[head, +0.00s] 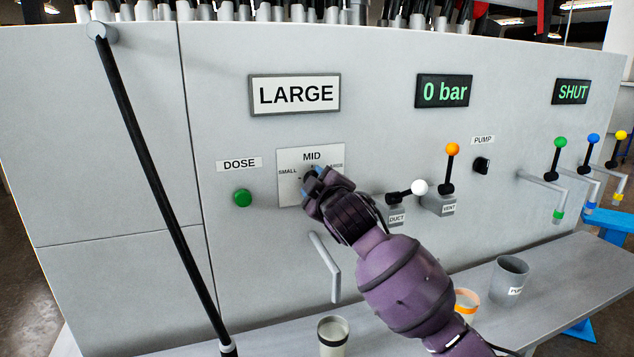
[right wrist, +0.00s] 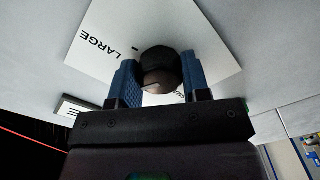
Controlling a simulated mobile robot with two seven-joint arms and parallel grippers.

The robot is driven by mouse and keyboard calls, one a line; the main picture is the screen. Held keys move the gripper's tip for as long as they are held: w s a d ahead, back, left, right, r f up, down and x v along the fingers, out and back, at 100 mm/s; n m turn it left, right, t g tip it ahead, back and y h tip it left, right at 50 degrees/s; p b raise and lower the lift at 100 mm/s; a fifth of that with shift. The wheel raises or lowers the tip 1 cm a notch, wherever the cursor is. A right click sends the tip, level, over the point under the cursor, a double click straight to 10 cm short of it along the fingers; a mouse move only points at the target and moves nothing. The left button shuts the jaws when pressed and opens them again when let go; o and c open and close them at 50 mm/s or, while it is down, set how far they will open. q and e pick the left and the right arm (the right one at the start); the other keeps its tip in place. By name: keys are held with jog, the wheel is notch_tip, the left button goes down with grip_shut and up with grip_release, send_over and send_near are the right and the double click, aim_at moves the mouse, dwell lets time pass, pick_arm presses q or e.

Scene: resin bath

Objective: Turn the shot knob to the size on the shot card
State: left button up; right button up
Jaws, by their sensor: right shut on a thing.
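The shot card (head: 295,94) on the machine's front reads LARGE. Below it is a pale dial plate (head: 290,190) marked SMALL, MID and LARGE. My right gripper (head: 317,182) is at this plate and covers most of its middle. In the right wrist view its two blue fingers are shut on the dark round shot knob (right wrist: 158,66), one on each side. The word LARGE shows on the plate beside the knob; the other lettering is partly hidden. A short pale line shows on the knob, but I cannot tell which size it points to. My left gripper is not in view.
A green DOSE button (head: 242,198) is left of the plate, and a grey spout (head: 325,268) below. Duct (head: 418,188) and vent (head: 452,150) levers stand to the right. Cups (head: 332,336) are on the bench. A long black lever (head: 150,180) crosses the left side.

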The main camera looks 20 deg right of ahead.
jog(key=m, duration=0.5)
jog(key=shift+a+f+m, duration=0.1)
jog(key=shift+m, duration=0.3)
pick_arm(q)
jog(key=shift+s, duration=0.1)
pick_arm(e)
jog(key=m, duration=0.5)
jog(key=shift+m, duration=0.4)
jog(key=o, duration=0.9)
jog(key=shift+o, duration=0.2)
pick_arm(q)
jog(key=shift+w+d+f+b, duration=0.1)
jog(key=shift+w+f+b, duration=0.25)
jog(key=shift+b, duration=0.45)
pick_arm(e)
jog(key=s, duration=1.1)
jog(key=shift+d, duration=0.2)
